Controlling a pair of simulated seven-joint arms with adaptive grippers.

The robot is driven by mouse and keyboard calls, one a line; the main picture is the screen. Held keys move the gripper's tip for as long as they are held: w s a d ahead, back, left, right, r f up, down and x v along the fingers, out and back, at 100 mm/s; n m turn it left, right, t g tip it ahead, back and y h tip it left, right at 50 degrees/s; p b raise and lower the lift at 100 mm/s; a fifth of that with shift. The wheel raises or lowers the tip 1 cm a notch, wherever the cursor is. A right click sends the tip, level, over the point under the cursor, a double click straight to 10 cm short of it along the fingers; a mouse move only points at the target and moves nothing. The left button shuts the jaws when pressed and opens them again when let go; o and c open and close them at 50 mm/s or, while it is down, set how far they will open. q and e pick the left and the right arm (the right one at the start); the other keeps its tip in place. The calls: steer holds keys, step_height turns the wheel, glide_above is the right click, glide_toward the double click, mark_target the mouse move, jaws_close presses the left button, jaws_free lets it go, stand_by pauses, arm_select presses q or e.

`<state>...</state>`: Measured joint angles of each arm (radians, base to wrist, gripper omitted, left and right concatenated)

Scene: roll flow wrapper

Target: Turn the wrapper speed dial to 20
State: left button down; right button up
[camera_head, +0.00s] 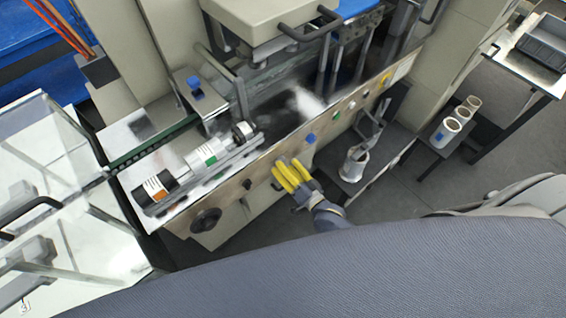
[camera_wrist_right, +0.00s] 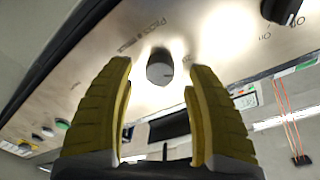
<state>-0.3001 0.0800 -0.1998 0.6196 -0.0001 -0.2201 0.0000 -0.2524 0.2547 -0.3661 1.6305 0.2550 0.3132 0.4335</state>
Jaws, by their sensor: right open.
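A round grey dial (camera_wrist_right: 159,67) sits on the metal front panel in the right wrist view. Small lettering is printed beside it, too blurred to read. My right gripper (camera_head: 288,166) has yellow fingers and is at the panel in the head view, where it hides the dial. In the wrist view the fingers are open, one on each side of the dial, with a gap between them and it. The dial's pointer and setting cannot be read. My left gripper is not in view.
A black knob (camera_head: 247,184) with on/off marks sits on the panel left of my gripper. A blue button (camera_head: 310,138) and a green button (camera_head: 336,115) are to its right. A black handwheel (camera_head: 205,221) is farther left. White rolls (camera_head: 445,131) stand on a side table.

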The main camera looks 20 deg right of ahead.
steer(key=shift+x, duration=0.85)
steer(key=shift+c, duration=0.5)
jaws_close()
